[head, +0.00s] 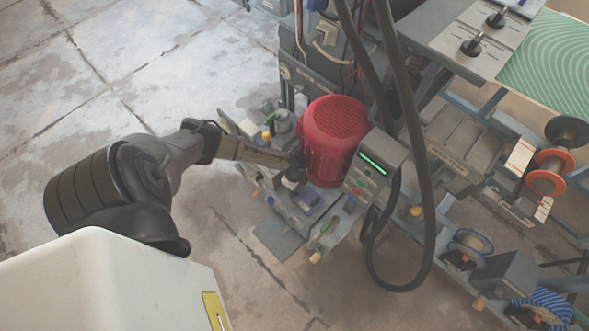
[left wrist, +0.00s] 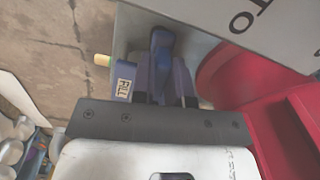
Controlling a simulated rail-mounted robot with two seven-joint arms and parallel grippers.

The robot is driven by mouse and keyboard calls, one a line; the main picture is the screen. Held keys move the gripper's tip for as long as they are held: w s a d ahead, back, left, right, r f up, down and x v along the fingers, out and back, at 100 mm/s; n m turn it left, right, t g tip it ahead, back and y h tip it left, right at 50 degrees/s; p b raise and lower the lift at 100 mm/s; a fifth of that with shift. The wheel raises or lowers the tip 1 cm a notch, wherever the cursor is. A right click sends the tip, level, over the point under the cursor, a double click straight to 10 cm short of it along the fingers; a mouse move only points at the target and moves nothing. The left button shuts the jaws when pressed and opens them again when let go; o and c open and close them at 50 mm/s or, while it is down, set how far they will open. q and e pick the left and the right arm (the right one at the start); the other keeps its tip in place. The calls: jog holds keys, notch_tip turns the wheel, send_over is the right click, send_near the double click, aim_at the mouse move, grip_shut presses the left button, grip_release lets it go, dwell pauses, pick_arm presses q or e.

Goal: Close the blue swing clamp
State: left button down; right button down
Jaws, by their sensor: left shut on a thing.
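The blue swing clamp (head: 307,199) is a small blue shape on the grey machine, beside the red motor housing. In the left wrist view the blue clamp (left wrist: 161,55) stands in front of my left gripper, with its upright lever in the middle. My left gripper (head: 293,178) reaches in from the left and is shut on the blue clamp. In the left wrist view its dark crossbar (left wrist: 160,121) spans the lower middle; the exact finger contact is hard to see. My right gripper is in neither view.
The red motor (head: 333,135) stands close beside my left gripper. A control box with a green display (head: 373,163) is to its right. Thick dark hoses (head: 420,150) hang beyond that. Open concrete floor lies to the left and below.

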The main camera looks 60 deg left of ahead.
pick_arm(q)
jog(key=shift+w+m, duration=0.1)
jog(key=shift+m, duration=0.7)
jog(key=c, duration=1.1)
grip_release()
jog(key=shift+r+p, duration=0.35)
jog(key=shift+r, duration=0.2)
jog(key=shift+r+p, duration=2.65)
jog(key=shift+r, duration=3.7)
